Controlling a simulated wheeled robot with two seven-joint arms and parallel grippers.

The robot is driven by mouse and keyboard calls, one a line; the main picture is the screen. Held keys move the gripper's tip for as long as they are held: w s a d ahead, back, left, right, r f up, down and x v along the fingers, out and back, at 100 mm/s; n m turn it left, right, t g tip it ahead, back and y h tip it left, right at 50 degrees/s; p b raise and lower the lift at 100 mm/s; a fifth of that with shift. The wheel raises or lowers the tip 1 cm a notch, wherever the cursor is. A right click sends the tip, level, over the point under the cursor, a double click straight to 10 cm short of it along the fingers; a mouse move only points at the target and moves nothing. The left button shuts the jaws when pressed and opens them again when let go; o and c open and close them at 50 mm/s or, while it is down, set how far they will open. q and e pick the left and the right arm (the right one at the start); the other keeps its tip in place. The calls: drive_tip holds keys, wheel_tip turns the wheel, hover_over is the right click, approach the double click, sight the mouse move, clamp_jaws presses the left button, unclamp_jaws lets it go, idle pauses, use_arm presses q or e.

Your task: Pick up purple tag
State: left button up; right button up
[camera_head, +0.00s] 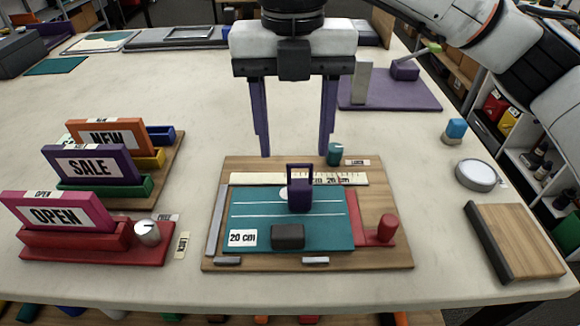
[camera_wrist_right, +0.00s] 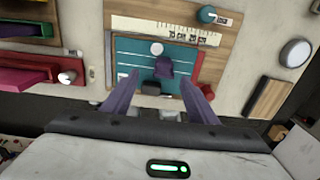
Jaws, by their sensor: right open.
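A purple tag reading SALE (camera_head: 90,166) stands upright in a holder on the left, between an orange NEW tag (camera_head: 104,137) and a pink OPEN tag (camera_head: 56,214). A small purple piece with a loop handle (camera_head: 300,194) stands on the teal board (camera_head: 336,238); it also shows in the wrist view (camera_wrist_right: 164,68). My right gripper (camera_head: 296,155) is open and empty, fingers pointing down. In the head view it appears over the far edge of the wooden base, well right of the SALE tag. My left gripper is not in view.
The wooden base (camera_head: 390,177) carries a ruler strip (camera_head: 245,179), a dark block (camera_head: 288,236) and a red knob (camera_head: 387,228). A round white disc (camera_head: 476,175) and a wooden block (camera_head: 520,240) lie at right. The tabletop behind the tags is mostly clear.

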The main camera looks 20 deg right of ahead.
sight(300, 183)
drive_tip(key=shift+w+d, duration=0.25)
drive_tip(key=shift+w+f, duration=0.15)
drive_tip(key=shift+f, duration=0.25)
drive_tip(key=f, duration=0.4)
drive_tip(key=shift+s+f, duration=0.15)
drive_tip(key=shift+s, duration=0.15)
drive_tip(key=f, duration=0.2)
drive_tip(key=s+f+p, duration=0.1)
drive_tip(key=f, duration=0.1)
drive_tip(key=shift+d+f, duration=0.15)
drive_tip(key=shift+d, duration=0.05)
drive_tip(key=shift+w+f, duration=0.1)
drive_tip(key=shift+f, duration=0.2)
drive_tip(key=c, duration=1.1)
